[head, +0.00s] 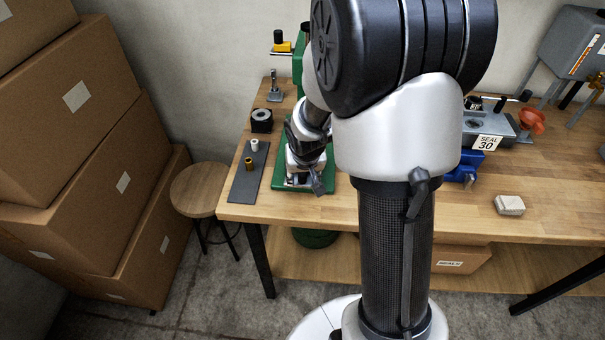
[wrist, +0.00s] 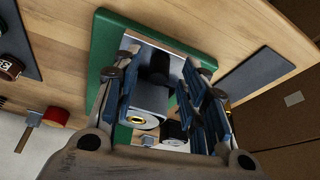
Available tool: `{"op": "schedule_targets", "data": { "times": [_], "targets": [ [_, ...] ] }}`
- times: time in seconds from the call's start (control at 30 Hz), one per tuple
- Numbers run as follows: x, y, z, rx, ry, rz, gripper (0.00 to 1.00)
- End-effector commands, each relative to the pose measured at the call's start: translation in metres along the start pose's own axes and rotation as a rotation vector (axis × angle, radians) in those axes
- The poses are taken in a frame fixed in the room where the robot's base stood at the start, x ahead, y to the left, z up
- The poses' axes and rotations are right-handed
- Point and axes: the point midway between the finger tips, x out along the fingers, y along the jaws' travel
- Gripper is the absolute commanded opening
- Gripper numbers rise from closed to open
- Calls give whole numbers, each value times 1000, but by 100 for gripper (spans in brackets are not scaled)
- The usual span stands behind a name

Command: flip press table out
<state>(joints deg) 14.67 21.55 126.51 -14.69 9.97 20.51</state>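The green press stands at the left end of the bench; its green column (head: 299,62) and green base (head: 326,183) show in the head view, partly hidden by my arm. My gripper (head: 308,160) is low over the base, at the front of the press. In the wrist view, the two blue-padded fingers of my gripper (wrist: 163,88) are spread apart. A silver-grey block (wrist: 148,100), seemingly the press table, lies between them, with a dark cylinder and a brass-ringed hole near it. The green base also shows behind it (wrist: 103,45). I cannot tell whether a pad touches the block.
A dark mat (head: 243,178) with a white and a brass bushing lies left of the press. A black ring block (head: 262,120) stands behind it. A stool (head: 199,190) and cartons are left.

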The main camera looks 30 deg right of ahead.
Motion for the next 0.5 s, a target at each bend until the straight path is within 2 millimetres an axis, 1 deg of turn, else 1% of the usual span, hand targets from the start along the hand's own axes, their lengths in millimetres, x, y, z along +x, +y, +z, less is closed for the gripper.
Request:
{"op": "schedule_targets", "data": {
  "times": [0.17,0.3,0.5],
  "targets": [
    [-28,0,-2,1,6,-2,40],
    [-59,-1,-2,0,7,-1,40],
    [-96,-1,-1,-1,5,-2,40]
  ]
}}
